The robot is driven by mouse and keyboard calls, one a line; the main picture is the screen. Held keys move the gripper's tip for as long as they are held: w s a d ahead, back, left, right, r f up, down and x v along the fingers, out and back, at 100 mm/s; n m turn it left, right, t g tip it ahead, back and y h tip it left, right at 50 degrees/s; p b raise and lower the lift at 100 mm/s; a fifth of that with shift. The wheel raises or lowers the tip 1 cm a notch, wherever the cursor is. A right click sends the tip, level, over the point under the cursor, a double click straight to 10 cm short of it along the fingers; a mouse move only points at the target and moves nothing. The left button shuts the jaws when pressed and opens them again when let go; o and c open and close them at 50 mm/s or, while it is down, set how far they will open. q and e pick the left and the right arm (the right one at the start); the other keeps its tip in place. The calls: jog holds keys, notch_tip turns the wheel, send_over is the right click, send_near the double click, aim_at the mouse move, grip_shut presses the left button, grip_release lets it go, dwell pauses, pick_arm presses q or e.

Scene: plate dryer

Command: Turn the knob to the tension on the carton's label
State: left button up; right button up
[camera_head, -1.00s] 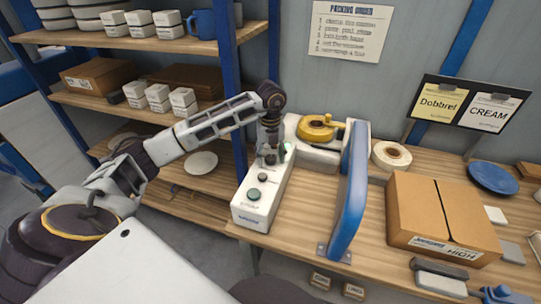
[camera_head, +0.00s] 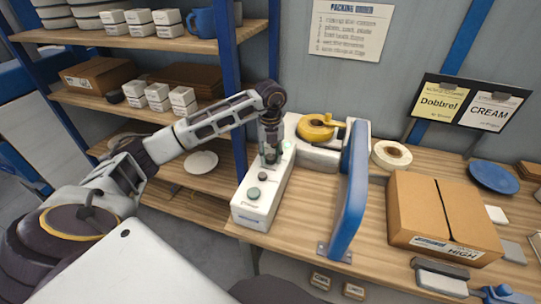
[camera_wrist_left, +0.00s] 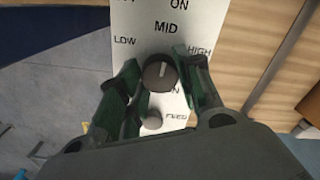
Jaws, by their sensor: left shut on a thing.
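The carton (camera_head: 425,200) stands on the bench at the right, and its front label (camera_head: 447,246) reads HIGH. The white machine (camera_head: 262,205) has a control panel on top. My left gripper (camera_head: 271,155) is over that panel. In the left wrist view, the dark round knob (camera_wrist_left: 159,73) sits between the gripper's fingers (camera_wrist_left: 160,86), which are shut on it. LOW is printed left of the knob, MID above it and HIGH to its right. The knob's pale mark points roughly up towards MID. The knob is hidden in the head view. My right gripper is not in view.
A blue upright plate (camera_head: 350,190) stands right of the machine. A yellow tape dispenser part (camera_head: 316,128) is behind. A shelf post (camera_head: 231,95) is close to my left arm.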

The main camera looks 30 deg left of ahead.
aim_at(271, 157)
pick_arm(q)
jog(key=shift+m+b, duration=0.35)
jog(key=shift+m, duration=0.55)
jog(key=shift+m+b, duration=0.45)
jog(key=shift+m, duration=1.05)
jog(key=m+b, duration=0.1)
jog(key=m, duration=0.3)
jog(key=shift+b, duration=0.4)
jog(key=shift+m, duration=1.1)
jog(key=o, duration=1.1)
jog(key=shift+c, duration=0.2)
jog(key=shift+r, duration=0.45)
notch_tip(271, 157, up, 11)
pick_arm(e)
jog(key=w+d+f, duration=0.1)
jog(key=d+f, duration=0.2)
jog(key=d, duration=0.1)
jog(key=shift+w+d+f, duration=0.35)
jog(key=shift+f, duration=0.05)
